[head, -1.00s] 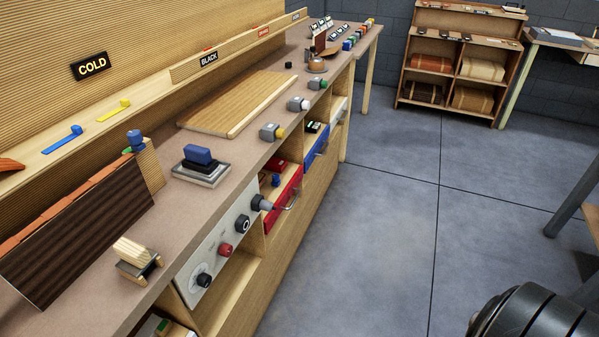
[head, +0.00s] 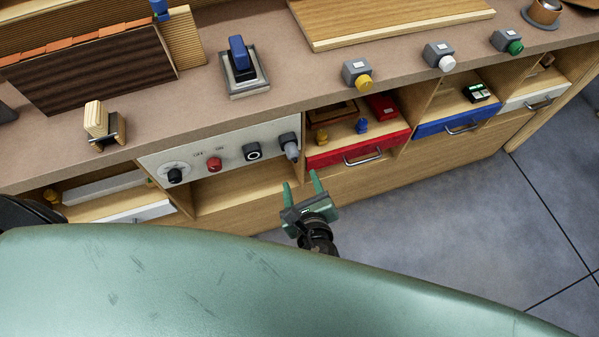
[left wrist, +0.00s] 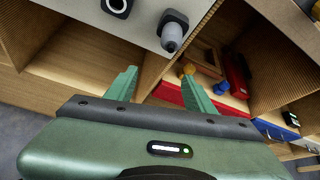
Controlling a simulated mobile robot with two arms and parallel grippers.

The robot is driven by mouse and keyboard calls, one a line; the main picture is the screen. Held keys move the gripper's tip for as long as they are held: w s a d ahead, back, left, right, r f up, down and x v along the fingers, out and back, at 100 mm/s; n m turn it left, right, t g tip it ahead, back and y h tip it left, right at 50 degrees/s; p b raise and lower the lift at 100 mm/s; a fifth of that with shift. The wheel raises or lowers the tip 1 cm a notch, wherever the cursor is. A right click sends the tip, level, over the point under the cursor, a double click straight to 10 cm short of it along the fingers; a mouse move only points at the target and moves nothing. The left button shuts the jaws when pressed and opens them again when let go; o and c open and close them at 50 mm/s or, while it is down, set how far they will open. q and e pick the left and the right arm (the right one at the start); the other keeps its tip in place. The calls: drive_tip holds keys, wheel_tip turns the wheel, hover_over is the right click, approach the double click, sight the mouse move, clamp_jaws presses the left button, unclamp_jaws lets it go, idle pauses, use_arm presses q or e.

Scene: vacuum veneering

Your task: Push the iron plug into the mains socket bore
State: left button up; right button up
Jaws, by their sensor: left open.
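The iron plug (head: 292,150) is a grey, rounded plug sticking out of a black square socket (head: 284,139) at the right end of the white control panel. How deep it sits in the bore cannot be told. In the left wrist view the plug (left wrist: 172,37) hangs from the black socket (left wrist: 174,18), beyond and above my fingertips. My left gripper (head: 302,180), also in the left wrist view (left wrist: 158,80), has two green fingers spread apart with nothing between them. It is below the plug and not touching it. My right gripper is not in view.
The white panel (head: 215,143) also bears a red knob (head: 214,164), a black dial (head: 175,175) and a black ring (head: 252,151). A red drawer (head: 335,156) stands open right of the plug, beside a blue drawer (head: 440,128). Open floor lies at the right.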

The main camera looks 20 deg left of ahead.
sight(293, 157)
use_arm(q)
drive_tip(key=shift+t+y, duration=0.3)
drive_tip(key=shift+y, duration=0.2)
drive_tip(key=w+a, duration=0.1)
drive_tip(key=w+a+r, duration=0.1)
drive_tip(key=w, duration=0.1)
drive_tip(key=w+a+r, duration=0.1)
drive_tip(key=w, duration=0.1)
drive_tip(key=shift+w+a, duration=0.2)
drive_tip(key=shift+w, duration=0.05)
drive_tip(key=shift+w+a+f, duration=0.2)
drive_tip(key=shift+w+a, duration=0.05)
drive_tip(key=shift+w, duration=0.25)
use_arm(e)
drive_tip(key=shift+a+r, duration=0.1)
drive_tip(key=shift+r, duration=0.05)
use_arm(q)
clamp_jaws()
drive_tip(key=c, duration=0.9)
unclamp_jaws()
clamp_jaws()
